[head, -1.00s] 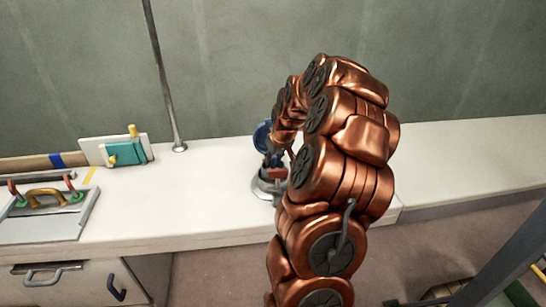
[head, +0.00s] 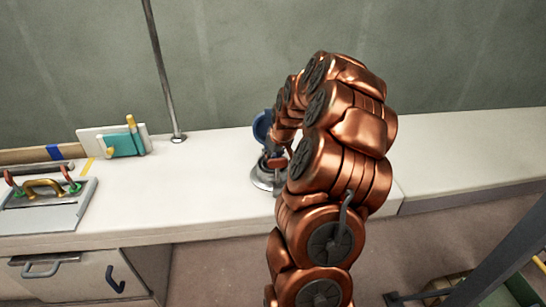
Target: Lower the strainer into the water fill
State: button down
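The water fill looks to be the round metal fitting (head: 261,181) on the white counter, partly hidden behind my copper arm. A round blue part (head: 262,126), perhaps its raised cap, stands above it. My gripper (head: 274,162) is over or at the fitting, small and mostly covered by my own arm. Whether its fingers are open or shut does not show. I cannot make out the strainer; a small reddish part shows by the gripper, but I cannot tell what it belongs to.
A thin metal pole (head: 165,80) rises from the counter's back. A teal block with a yellow bar (head: 124,144) leans by a white board (head: 90,138). A grey tray (head: 45,208) with handles lies at left. The white counter (head: 190,185) is clear between tray and fitting.

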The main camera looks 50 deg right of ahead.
jog(key=c, duration=0.9)
grip_release()
jog(key=shift+o, duration=0.2)
jog(key=shift+r, duration=0.15)
jog(key=v, duration=1.2)
jog(key=shift+a, duration=0.1)
